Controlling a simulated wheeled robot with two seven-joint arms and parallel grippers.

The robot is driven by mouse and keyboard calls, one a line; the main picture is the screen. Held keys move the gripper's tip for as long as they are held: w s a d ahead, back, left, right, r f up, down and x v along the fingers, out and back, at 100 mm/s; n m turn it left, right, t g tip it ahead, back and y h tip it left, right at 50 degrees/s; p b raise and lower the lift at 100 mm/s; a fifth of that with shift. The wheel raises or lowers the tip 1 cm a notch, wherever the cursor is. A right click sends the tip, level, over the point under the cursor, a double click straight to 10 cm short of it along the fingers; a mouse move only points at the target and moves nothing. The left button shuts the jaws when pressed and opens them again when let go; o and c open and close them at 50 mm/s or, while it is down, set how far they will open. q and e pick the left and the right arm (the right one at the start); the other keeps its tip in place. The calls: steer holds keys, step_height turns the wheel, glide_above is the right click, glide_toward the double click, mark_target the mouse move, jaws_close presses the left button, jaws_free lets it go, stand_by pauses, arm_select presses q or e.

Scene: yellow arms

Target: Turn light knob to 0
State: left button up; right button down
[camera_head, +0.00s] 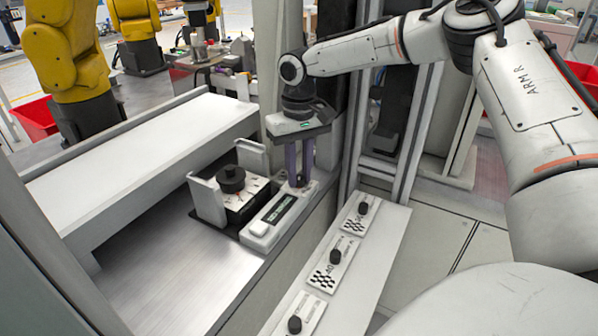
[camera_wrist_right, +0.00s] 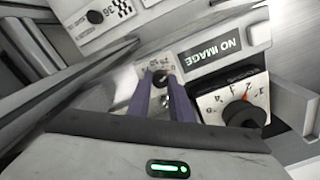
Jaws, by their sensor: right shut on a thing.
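My right gripper (camera_head: 298,182) points down at the end of the display unit (camera_head: 262,229). In the right wrist view its two purple fingers (camera_wrist_right: 168,84) are closed around a small black knob (camera_wrist_right: 161,77) on that unit, beside the "NO IMAGE" screen (camera_wrist_right: 213,50). I take this to be the light knob. A small printed scale surrounds it, with a 0 near the right finger; its other numbers and the knob's pointer are too small to read. My left gripper is in neither view.
A box with a larger black dial (camera_head: 232,178) stands left of the display unit; its scale (camera_wrist_right: 226,98) shows close to the fingers. A white panel (camera_head: 388,240) with three black knobs lies right, beyond a metal frame edge. Bare metal surface (camera_head: 165,265) lies left.

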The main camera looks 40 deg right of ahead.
mark_target(299, 177)
steer(key=shift+r+m, duration=0.1)
steer(key=shift+m, duration=1.1)
steer(key=c, duration=1.6)
jaws_free()
step_height(299, 177, up, 10)
steer(key=shift+r, duration=0.15)
